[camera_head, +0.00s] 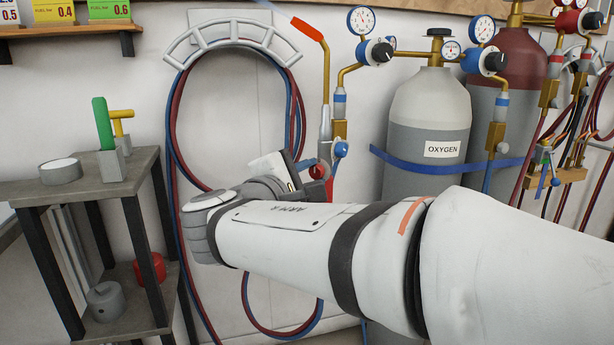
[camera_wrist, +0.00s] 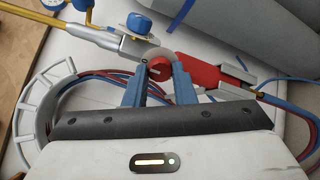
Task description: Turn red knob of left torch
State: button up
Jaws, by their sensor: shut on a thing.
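The left torch hangs upright on the wall in the head view, with a grey body (camera_head: 325,125) and a blue knob (camera_head: 341,149). In the wrist view the torch lies across the picture, with a grey body (camera_wrist: 112,42), a red section and the blue knob (camera_wrist: 138,24). The red knob (camera_wrist: 159,70) sits between the two blue fingers of my gripper (camera_wrist: 158,82). The fingers are shut on it, one on each side. In the head view my gripper (camera_head: 320,174) is at the torch's lower part, partly hidden behind my own wrist.
A hose rack (camera_head: 230,30) with red and blue hoses is on the wall at left. A grey oxygen cylinder (camera_head: 428,105) and a dark red cylinder (camera_head: 508,75) stand close on the right. A shelf table (camera_head: 85,188) is at left. Another torch (camera_head: 545,160) hangs at far right.

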jog(key=o, duration=1)
jog(key=p+v, duration=0.3)
jog(key=v, duration=0.4)
jog(key=shift+s+a, duration=0.2)
jog(key=shift+s, duration=0.1)
